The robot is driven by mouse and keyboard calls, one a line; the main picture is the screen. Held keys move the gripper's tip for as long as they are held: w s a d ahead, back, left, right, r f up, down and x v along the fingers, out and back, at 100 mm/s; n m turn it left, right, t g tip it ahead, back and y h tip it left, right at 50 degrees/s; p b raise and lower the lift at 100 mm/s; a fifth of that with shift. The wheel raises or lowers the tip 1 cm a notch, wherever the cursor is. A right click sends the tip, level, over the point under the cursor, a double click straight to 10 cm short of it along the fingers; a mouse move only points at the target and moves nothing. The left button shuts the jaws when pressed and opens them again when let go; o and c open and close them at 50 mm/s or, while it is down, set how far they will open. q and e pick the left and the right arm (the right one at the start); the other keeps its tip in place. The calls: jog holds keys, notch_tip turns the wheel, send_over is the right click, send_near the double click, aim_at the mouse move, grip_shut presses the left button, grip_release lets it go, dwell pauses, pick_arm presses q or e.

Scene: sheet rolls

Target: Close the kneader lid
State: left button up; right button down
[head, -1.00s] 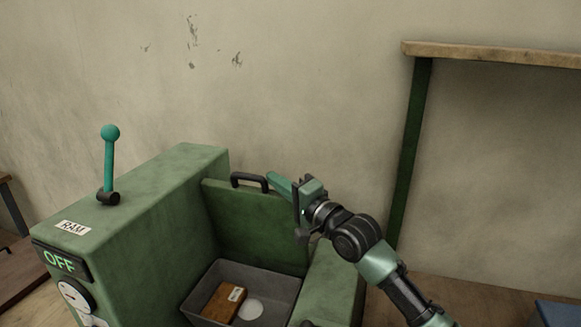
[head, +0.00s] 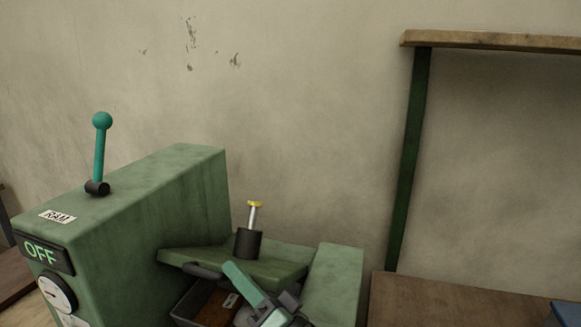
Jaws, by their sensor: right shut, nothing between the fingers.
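The green kneader lid (head: 285,272) hangs low and slanted over the chamber of the green kneader (head: 180,205). A dark gap still shows under its front edge. Its black handle (head: 203,271) is at that edge. My right gripper (head: 245,285) is shut and empty, its teal fingers by the lid's front edge, right of the handle; I cannot tell whether they touch. Inside the chamber, part of the grey tray (head: 183,306) and a brown block (head: 214,312) show under the lid. My left gripper is not in view.
A teal ball-topped lever (head: 100,150) stands on the kneader beside a RAM label (head: 57,216). A yellow-topped plunger in a black cylinder (head: 248,243) rises behind the lid. A brown table (head: 450,300) is at right.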

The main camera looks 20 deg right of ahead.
jog(key=shift+s+a+f, duration=0.3)
jog(key=shift+s+f, duration=0.1)
jog(key=shift+f, duration=0.35)
